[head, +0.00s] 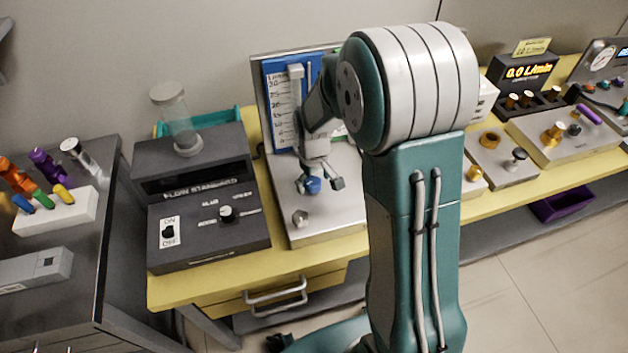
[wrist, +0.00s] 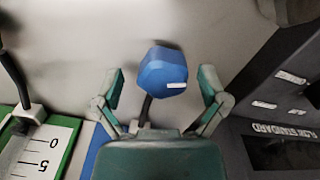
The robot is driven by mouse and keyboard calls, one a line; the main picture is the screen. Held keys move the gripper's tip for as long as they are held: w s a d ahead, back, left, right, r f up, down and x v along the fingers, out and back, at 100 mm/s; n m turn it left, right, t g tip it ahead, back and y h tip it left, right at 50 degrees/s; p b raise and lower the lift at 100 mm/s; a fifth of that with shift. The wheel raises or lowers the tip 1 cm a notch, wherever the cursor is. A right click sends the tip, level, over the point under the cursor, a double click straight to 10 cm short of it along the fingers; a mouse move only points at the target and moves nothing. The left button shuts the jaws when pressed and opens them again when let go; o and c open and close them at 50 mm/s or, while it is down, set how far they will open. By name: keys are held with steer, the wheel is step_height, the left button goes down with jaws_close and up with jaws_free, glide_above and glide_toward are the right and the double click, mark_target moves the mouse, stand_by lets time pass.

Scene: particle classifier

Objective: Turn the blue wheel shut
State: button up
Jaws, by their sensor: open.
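The blue wheel (head: 312,185) is a small faceted knob above the pale metal plate of the flowmeter panel. It also shows in the wrist view (wrist: 162,74), with a white mark on its face. My gripper (head: 319,184) is at the wheel. In the wrist view my gripper (wrist: 162,82) is open, with one finger on each side of the wheel and a visible gap on both sides. Whether the fingers are level with the wheel in depth is hard to tell. My arm hides part of the panel in the head view.
A dark flow standard box (head: 205,240) with a knob and switch stands left of the panel. A silver knob (head: 300,218) sits on the panel's front. A blue scale board (head: 283,100) stands behind. Instruments with a 0.0 L/min display (head: 528,72) are at right.

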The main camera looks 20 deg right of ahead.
steer(key=shift+a, duration=0.2)
steer(key=c, duration=1.1)
steer(key=shift+c, duration=0.2)
steer(key=m, duration=0.4)
steer(key=shift+m, duration=0.4)
steer(key=m, duration=0.5)
steer(key=shift+s+f, duration=0.1)
steer(key=m, duration=1.1)
steer(key=shift+m, duration=0.3)
